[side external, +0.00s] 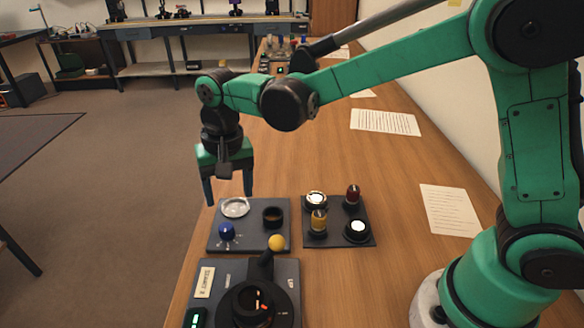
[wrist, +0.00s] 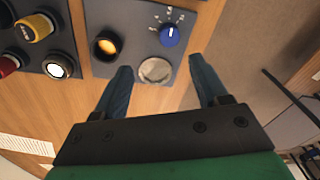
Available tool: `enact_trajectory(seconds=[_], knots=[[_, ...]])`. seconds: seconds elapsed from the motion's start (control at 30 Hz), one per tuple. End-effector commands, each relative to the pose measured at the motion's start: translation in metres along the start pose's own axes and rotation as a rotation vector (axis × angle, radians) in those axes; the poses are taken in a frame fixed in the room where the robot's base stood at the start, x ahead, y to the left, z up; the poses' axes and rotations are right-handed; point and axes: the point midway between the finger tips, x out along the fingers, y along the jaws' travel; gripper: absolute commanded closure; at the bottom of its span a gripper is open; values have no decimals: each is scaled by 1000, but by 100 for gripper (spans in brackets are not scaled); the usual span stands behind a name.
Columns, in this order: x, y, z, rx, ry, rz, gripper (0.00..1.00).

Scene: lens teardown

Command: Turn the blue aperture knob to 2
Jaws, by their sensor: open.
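The blue aperture knob (side external: 227,231) stands upright on a grey panel (side external: 250,240), at its near left. It also shows at the top of the wrist view (wrist: 170,36), with a white pointer line and several pale marks fanned around it. The numbers at the marks are too small to read. My gripper (side external: 229,194) is open and empty, pointing down above the panel's far edge, behind the knob. In the wrist view its fingertips (wrist: 160,68) straddle the view of a clear glass disc (wrist: 155,72), and the knob lies just beyond them. Neither finger touches the knob.
A dark cup with an amber inside (side external: 273,216) sits on the same panel. Right of it, a second panel (side external: 337,236) holds yellow, red and white-topped knobs. Nearer stands a control box with a yellow-ball lever (side external: 277,242).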

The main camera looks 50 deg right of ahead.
Motion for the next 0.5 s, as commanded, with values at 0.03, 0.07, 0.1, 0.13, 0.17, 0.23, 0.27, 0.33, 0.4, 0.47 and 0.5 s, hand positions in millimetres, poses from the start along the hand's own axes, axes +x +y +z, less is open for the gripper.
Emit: enact_trajectory(seconds=[0.03, 0.07, 0.1, 0.13, 0.17, 0.23, 0.27, 0.33, 0.4, 0.47, 0.5], knots=[[8, -7, 0, 12, -17, 14, 33], [11, -9, 0, 21, -25, 20, 33], [15, -12, 1, 29, -34, 29, 33], [17, -14, 1, 36, -39, 34, 33], [19, -15, 1, 40, -43, 37, 33], [24, -16, 2, 46, -48, 42, 33], [27, -16, 2, 47, -49, 43, 33], [36, -16, 2, 48, -49, 43, 33], [46, -15, 3, 47, -49, 43, 33], [55, -15, 3, 47, -48, 43, 33], [60, -15, 3, 47, -48, 42, 33]])
